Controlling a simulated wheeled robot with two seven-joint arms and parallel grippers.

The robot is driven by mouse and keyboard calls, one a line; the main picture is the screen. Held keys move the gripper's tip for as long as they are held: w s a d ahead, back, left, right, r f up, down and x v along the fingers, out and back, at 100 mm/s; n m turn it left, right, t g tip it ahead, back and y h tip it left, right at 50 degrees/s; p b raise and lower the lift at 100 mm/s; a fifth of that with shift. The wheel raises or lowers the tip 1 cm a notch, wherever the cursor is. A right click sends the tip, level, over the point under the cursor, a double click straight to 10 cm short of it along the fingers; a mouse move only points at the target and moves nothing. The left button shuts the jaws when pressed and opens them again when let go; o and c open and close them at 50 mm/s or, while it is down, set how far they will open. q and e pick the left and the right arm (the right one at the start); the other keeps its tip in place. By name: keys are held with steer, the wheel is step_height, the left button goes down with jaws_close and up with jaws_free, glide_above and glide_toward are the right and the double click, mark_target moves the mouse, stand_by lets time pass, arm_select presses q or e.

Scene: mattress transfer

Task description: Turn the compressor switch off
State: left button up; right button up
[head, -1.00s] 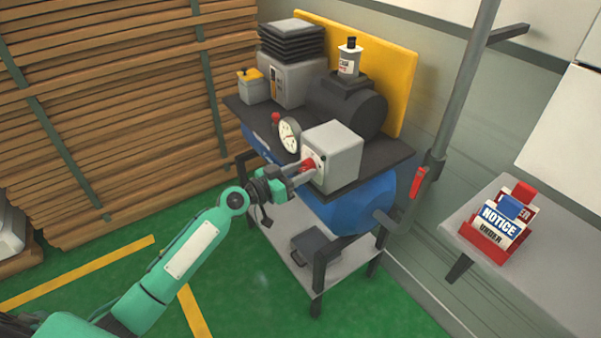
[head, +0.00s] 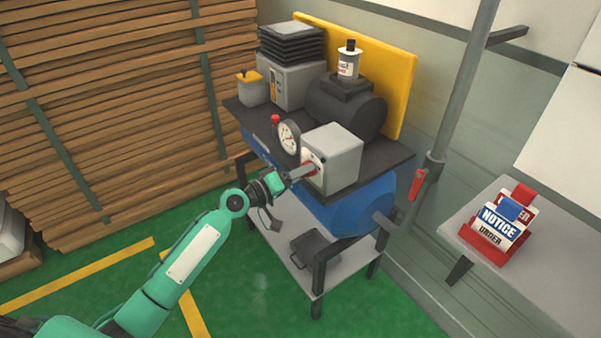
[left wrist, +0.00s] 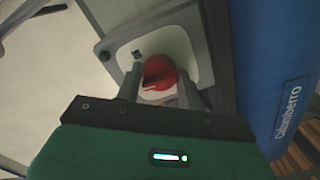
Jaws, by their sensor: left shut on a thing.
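The compressor switch is a red rotary knob (left wrist: 158,73) on a pale plate (left wrist: 185,45) on the front of a grey box (head: 340,152). The box stands on the compressor's dark top, above its blue tank (head: 352,203). My left gripper (head: 308,170) reaches the box's front face and is shut on the red knob, which shows only as a small red patch in the head view. In the left wrist view its two fingers (left wrist: 157,85) lie on either side of the knob. The knob's pointer and any markings are too unclear to read. My right gripper is not in view.
A pressure gauge (head: 289,137) and a small red knob (head: 275,119) sit left of the box. A red valve handle (head: 416,185) is on the pipe at right. A red holder with notice tags (head: 497,232) stands on the grey shelf. Green floor is clear in front.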

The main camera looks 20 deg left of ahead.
arm_select(q)
steer(key=shift+n, duration=0.3)
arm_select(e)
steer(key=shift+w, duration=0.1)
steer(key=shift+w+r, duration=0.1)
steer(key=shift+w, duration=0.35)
arm_select(q)
steer(key=o, duration=0.7)
steer(key=shift+o, duration=1.3)
steer(key=b+v, duration=0.3)
steer(key=v, duration=1.1)
steer(key=shift+b, duration=0.4)
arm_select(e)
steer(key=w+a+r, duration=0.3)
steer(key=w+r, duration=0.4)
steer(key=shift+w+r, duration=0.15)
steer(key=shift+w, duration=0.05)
arm_select(q)
steer(key=shift+w, duration=0.1)
